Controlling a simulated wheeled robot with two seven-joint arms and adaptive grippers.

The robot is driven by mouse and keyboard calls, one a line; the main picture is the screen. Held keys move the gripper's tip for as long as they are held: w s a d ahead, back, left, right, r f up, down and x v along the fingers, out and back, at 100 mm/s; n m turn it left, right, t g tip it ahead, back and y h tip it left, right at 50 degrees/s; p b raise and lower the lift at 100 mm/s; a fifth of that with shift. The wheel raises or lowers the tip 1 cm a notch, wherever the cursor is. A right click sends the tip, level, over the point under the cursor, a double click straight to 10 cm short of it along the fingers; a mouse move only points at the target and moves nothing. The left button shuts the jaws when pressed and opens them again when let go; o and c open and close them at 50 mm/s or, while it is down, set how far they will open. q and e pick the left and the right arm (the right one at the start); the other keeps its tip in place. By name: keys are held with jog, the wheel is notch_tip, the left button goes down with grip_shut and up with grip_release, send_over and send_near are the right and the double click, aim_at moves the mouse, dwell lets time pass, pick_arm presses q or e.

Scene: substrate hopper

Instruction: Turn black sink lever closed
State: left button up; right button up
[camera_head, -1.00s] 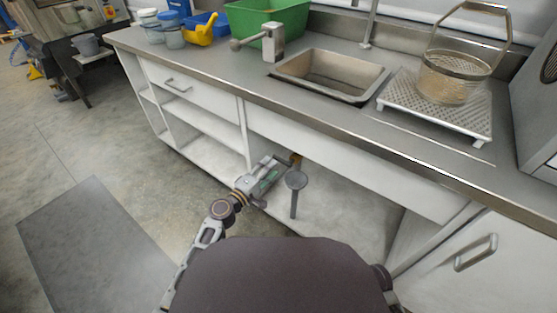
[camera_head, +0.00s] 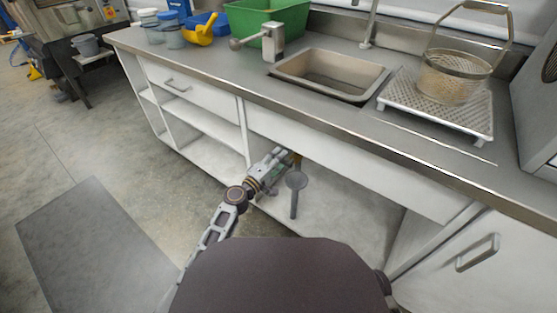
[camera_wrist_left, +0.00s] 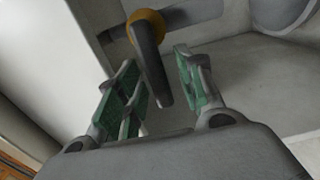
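The black sink lever (camera_wrist_left: 153,62) shows in the left wrist view as a dark bar hanging from a yellow-orange hub (camera_wrist_left: 146,25) on a dark pipe (camera_wrist_left: 185,15). In the head view only an orange bit of the hub (camera_head: 296,158) shows, under the counter beneath the sink (camera_head: 345,92). My left gripper (camera_wrist_left: 156,62) is open, with one green-padded finger on each side of the lever. Gaps show between the pads and the lever. The left gripper (camera_head: 280,157) also shows in the head view, inside the open cabinet front. My right gripper is not in view.
White shelves (camera_head: 205,122) are to the left; a cabinet door handle (camera_head: 477,253) is at the right.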

pick_arm(q)
jog(key=shift+c, duration=0.3)
grip_shut()
